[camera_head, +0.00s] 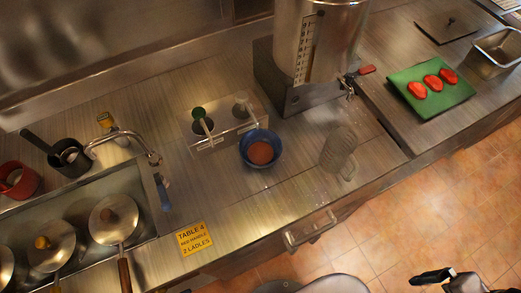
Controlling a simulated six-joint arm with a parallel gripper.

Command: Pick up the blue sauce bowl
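The blue sauce bowl (261,148) stands upright on the steel counter, left of the picture's middle to centre, with reddish-brown sauce inside. It sits just in front of a steel holder (222,118) with two round wells and ladle handles. My gripper (462,282) appears at the bottom right edge, over the tiled floor, far from the bowl and partly cut off by the frame. I cannot tell whether it is open or shut.
A clear pitcher (339,150) stands right of the bowl. Behind is a large steel dispenser (318,40) with a red-handled tap. A green board (432,87) holds red slices. Counter in front of the bowl is clear.

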